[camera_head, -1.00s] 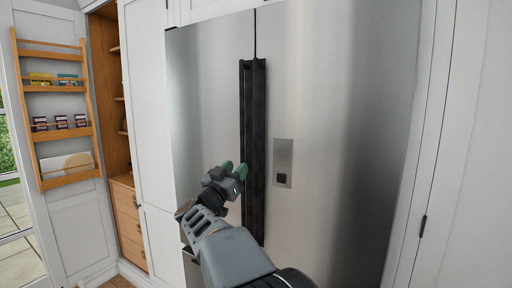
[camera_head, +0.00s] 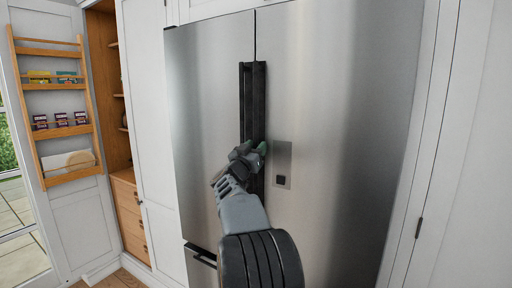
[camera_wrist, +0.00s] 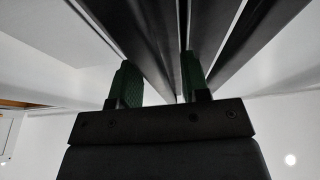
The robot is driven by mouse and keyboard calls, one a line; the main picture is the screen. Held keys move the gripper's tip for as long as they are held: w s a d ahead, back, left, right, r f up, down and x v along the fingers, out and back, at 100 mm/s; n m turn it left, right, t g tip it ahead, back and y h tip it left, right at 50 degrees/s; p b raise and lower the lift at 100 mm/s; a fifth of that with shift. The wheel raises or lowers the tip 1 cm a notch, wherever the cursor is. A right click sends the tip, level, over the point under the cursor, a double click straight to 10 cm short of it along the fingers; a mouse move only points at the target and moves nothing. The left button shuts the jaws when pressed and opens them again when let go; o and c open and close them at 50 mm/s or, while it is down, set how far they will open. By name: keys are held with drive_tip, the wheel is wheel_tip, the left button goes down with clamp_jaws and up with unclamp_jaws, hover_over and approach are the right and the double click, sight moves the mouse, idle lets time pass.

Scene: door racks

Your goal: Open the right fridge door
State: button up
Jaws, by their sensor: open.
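The right fridge door (camera_head: 340,130) is brushed steel and shut, with a small dispenser panel (camera_head: 282,165) on it. Its long black vertical handle (camera_head: 259,95) runs beside the left door's handle (camera_head: 245,95) at the centre seam. My gripper (camera_head: 260,148) is open at the lower part of the handles and hides some of them. In the wrist view its green-padded fingers (camera_wrist: 160,80) stand apart, with a dark handle bar (camera_wrist: 130,30) running between them and another bar (camera_wrist: 255,35) outside the right finger. I cannot tell whether the fingers touch a bar.
The left fridge door (camera_head: 205,110) is shut. A lower drawer handle (camera_head: 203,258) shows below it. White cabinet panels (camera_head: 460,150) flank the fridge. At the far left, an open pantry door (camera_head: 75,225) carries a wooden rack (camera_head: 40,140) with packets.

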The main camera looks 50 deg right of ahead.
clamp_jaws()
idle(0.4)
